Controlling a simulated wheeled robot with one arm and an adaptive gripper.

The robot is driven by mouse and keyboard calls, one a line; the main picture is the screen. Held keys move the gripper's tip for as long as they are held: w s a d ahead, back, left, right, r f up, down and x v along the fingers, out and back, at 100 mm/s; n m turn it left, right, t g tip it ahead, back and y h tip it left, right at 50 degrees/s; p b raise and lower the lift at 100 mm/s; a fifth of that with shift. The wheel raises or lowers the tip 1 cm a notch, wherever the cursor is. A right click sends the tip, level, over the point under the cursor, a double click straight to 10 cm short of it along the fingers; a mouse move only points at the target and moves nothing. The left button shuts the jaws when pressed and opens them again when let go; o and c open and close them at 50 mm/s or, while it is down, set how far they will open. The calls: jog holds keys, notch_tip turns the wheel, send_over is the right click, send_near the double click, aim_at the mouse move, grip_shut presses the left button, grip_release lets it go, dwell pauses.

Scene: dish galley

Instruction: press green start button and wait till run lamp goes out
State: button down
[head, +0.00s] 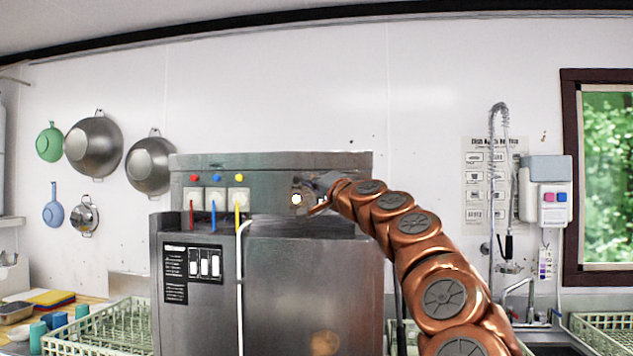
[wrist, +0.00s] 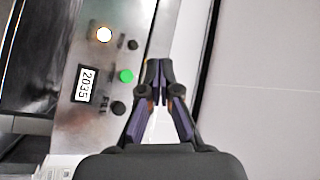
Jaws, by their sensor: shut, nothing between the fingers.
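The green start button (wrist: 126,76) is on the steel control panel (wrist: 70,140) in the wrist view. A round white lamp (wrist: 104,34) glows above it; it also shows lit in the head view (head: 296,199). I take it for the run lamp, as no label on it is readable. My gripper (wrist: 158,66) is shut and empty, its tips just right of the green button in the wrist view. I see a gap in the picture, but the depth is unclear. In the head view my gripper (head: 322,191) is at the machine's upper front, and the button cannot be made out.
A display (wrist: 86,85) reading 2035 and black knobs (wrist: 118,107) sit near the button. Red, blue and yellow levers (head: 214,214) and a white hose (head: 240,270) are on the machine's left. A green dish rack (head: 100,325) stands at lower left.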

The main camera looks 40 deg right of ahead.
jog(key=w+d+p, duration=0.5)
jog(key=d, duration=0.2)
dwell(0.6)
jog(key=shift+d, duration=0.1)
dwell(1.3)
jog(key=shift+w, duration=0.1)
jog(key=shift+w+d+p, duration=0.25)
jog(key=shift+d+p, duration=0.1)
jog(key=shift+p, duration=0.25)
